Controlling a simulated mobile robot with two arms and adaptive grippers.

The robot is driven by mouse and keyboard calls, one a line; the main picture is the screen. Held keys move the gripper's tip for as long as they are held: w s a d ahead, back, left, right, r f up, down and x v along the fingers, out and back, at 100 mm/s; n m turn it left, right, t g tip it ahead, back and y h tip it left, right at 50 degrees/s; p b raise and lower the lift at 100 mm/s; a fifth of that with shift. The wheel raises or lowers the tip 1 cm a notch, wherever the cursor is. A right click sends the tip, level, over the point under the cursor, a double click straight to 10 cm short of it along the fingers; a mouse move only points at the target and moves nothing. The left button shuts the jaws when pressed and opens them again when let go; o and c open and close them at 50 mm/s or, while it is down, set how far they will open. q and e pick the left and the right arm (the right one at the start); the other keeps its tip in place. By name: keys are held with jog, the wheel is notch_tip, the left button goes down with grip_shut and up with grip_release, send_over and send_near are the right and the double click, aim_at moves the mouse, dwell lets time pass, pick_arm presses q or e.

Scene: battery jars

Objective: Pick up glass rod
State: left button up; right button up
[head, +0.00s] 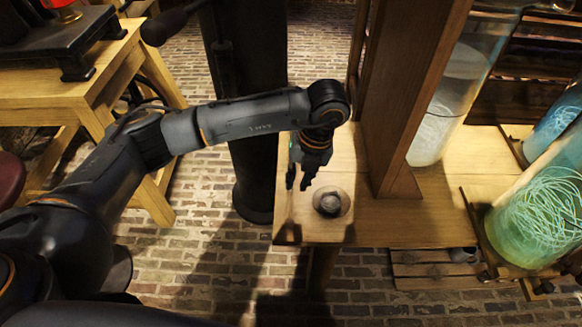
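My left gripper (299,184) hangs from the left arm over the near left end of a wooden bench (385,232), its fingers pointing down. The two dark fingers look apart, with nothing clearly seen between them. A dark round knob on a pale disc (331,203) sits on the bench just right of the fingertips, apart from them. I cannot make out a glass rod for certain. My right gripper is out of view.
A wooden post (405,90) rises right of the gripper. Behind it stands a tall glass jar (447,100). A jar of glowing green strands (540,215) and a blue jar (553,120) are at the right. A wooden table (95,75) stands at the left.

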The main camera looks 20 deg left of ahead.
aim_at(290, 205)
pick_arm(q)
jog(key=x, duration=0.6)
jog(key=p+x, duration=0.1)
jog(key=x, duration=0.2)
jog(key=shift+s+d, duration=0.15)
jog(key=shift+d, duration=0.15)
grip_shut()
